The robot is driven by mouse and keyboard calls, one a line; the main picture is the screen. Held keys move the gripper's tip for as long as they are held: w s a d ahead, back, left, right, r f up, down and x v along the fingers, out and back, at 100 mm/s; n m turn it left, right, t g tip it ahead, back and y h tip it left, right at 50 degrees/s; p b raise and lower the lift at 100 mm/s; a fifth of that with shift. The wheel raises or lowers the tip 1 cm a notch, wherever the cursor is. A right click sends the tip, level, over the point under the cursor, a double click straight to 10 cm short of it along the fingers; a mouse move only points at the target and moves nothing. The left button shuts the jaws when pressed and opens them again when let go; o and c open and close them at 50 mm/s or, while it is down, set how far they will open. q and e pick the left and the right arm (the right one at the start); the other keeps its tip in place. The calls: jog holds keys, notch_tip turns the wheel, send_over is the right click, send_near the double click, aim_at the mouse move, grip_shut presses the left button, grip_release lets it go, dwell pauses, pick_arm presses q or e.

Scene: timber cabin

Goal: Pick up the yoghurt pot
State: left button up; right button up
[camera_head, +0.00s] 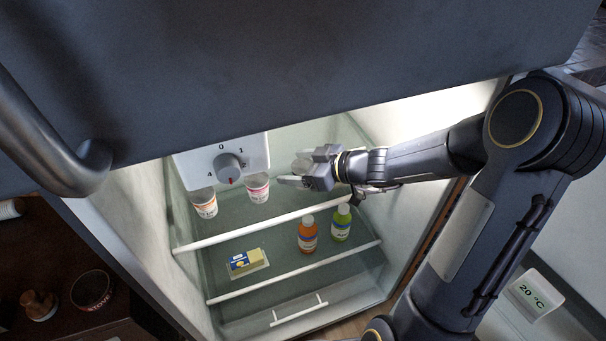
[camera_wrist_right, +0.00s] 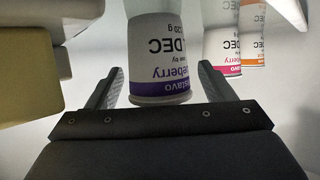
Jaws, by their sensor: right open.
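A white yoghurt pot with a purple band and "blueberry" lettering (camera_wrist_right: 160,60) is between the fingers of my right gripper (camera_wrist_right: 160,72) in the wrist view. The fingers are open, one on each side, with a small gap visible on both sides. In the head view my right gripper (camera_head: 294,169) reaches into the fridge at upper-shelf height and largely hides this pot. A pink-banded pot (camera_head: 257,188) and an orange-banded pot (camera_head: 205,204) stand to the left on the upper shelf. Both also show at the right of the wrist view. My left gripper is not in view.
A control box with a dial (camera_head: 229,167) hangs above the pots. The lower shelf holds a butter pack (camera_head: 244,261), an orange bottle (camera_head: 307,234) and a green bottle (camera_head: 341,223). My right arm passes the fridge's right wall. A yellowish block (camera_wrist_right: 28,75) is close at the wrist view's left.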

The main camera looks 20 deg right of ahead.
jog(key=shift+w+a, duration=0.1)
jog(key=shift+w, duration=0.05)
jog(key=c, duration=1.1)
